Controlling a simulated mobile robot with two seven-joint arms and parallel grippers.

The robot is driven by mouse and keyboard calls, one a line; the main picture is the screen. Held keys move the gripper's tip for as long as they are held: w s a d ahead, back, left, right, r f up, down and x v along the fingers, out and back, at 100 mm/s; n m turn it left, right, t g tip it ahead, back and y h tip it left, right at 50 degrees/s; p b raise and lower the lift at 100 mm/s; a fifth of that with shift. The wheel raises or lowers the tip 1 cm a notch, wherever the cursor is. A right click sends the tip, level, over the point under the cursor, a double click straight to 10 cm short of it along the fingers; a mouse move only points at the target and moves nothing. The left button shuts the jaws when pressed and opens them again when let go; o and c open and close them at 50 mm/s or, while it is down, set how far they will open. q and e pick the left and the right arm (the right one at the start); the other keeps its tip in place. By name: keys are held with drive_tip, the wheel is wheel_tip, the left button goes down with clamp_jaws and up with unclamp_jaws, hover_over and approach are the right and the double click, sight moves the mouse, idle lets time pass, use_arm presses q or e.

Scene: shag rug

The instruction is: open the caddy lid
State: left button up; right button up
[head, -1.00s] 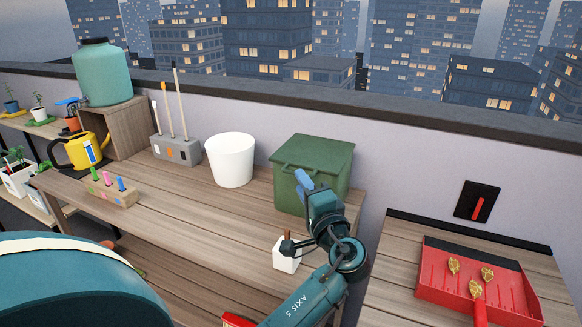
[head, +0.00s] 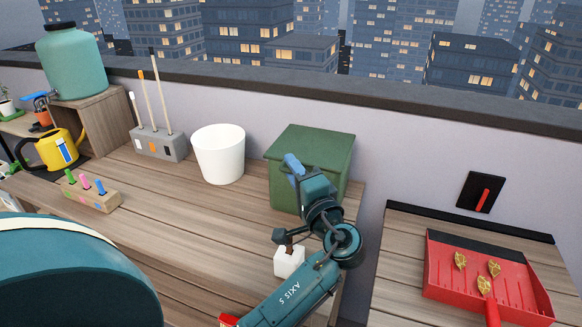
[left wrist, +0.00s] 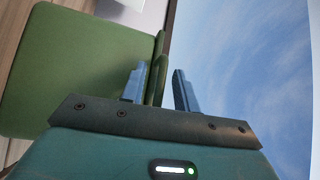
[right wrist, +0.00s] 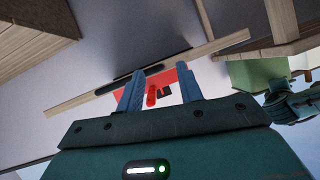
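The green caddy (head: 281,188) stands at the right end of the wooden bench in the head view. Its lid (head: 318,142) lies on top and looks shut. My left gripper (head: 292,166) is at the caddy's front, near the lid's front edge, and partly hides that side. In the left wrist view the gripper (left wrist: 159,88) has its blue fingers apart, with a thin green lip (left wrist: 159,72) of the caddy between them; contact is unclear. My right gripper (right wrist: 160,88) is open and empty, away from the caddy, which shows at that view's right edge.
A white bucket (head: 219,155) stands left of the caddy. A grey tool holder (head: 160,145) is further left. A red dustpan (head: 450,285) lies on the right-hand table. The bench's middle is clear.

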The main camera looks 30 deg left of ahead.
idle(0.3)
use_arm(q)
clamp_jaws()
drive_tip(key=shift+r, duration=0.1)
idle(0.4)
